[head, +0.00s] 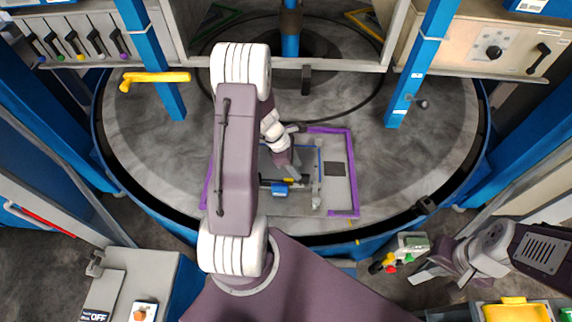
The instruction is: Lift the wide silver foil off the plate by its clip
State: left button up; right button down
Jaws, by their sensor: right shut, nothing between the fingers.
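A grey plate (337,190) with a purple border lies on the round grey floor in the middle of the head view. On it is a smaller blue-edged panel (307,165) with a small blue block (280,189) at its near edge. I cannot clearly pick out the silver foil or its clip from the grey surfaces. My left gripper (290,177) is low over this panel, just above the blue block. Its fingers are small and partly hidden, so their opening does not show. My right gripper (418,277) is shut and empty at the lower right, away from the plate.
A small tool (408,246) with green, red and yellow parts is beside my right gripper. A yellow hammer-like object (155,77) is at upper left. Blue posts (408,85) and a blue rim surround the floor. A yellow bin (512,312) is lower right.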

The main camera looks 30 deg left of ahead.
pick_arm(q)
jog(key=x, duration=0.4)
jog(key=shift+s+f, duration=0.15)
jog(key=shift+s, duration=0.15)
jog(key=shift+w+d+f, duration=0.15)
jog(key=shift+w+f, duration=0.05)
jog(key=shift+f, duration=0.25)
grip_shut()
dwell(0.6)
